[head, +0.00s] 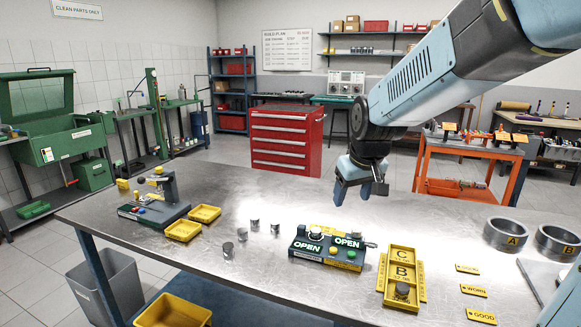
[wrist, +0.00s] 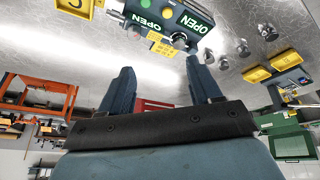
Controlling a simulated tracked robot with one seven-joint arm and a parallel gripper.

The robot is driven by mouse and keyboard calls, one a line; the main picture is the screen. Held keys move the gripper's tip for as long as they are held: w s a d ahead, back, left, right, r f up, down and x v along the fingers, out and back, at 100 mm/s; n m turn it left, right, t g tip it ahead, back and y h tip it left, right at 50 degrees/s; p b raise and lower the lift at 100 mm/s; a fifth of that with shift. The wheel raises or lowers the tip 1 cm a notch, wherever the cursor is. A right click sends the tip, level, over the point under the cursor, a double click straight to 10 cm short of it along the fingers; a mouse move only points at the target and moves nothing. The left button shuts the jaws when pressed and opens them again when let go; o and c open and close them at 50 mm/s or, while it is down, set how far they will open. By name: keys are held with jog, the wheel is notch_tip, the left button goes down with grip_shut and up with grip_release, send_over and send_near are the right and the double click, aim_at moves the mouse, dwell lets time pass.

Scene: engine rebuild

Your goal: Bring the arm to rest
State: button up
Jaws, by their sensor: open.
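My gripper (head: 358,192) hangs from my blue-grey arm above the metal bench (head: 300,203), at the upper middle right of the head view. Its fingers point down, apart, with nothing between them. In the wrist view the gripper (wrist: 161,72) also shows two separate blue fingers with an empty gap. The fingertips are clear of the bench and of everything on it.
A dark green box with two OPEN labels (head: 327,253) stands below my gripper. Beside it is a yellow C/B tray (head: 401,268). Several metal cylinders, yellow trays (head: 183,231), rings A (head: 506,234) and B, and tags are on the bench. A red cabinet (head: 287,142) stands behind.

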jog(key=s+d+r+m, duration=0.1)
jog(key=s+d, duration=0.1)
jog(key=s, duration=0.4)
jog(key=s+d+r+m, duration=0.1)
jog(key=s+d, duration=0.2)
jog(key=s, duration=0.3)
jog(key=s+d+r+m+t, duration=0.1)
jog(key=s+d+r, duration=0.1)
jog(key=s, duration=0.4)
jog(key=shift+d+h, duration=0.3)
jog(key=shift+d, duration=0.3)
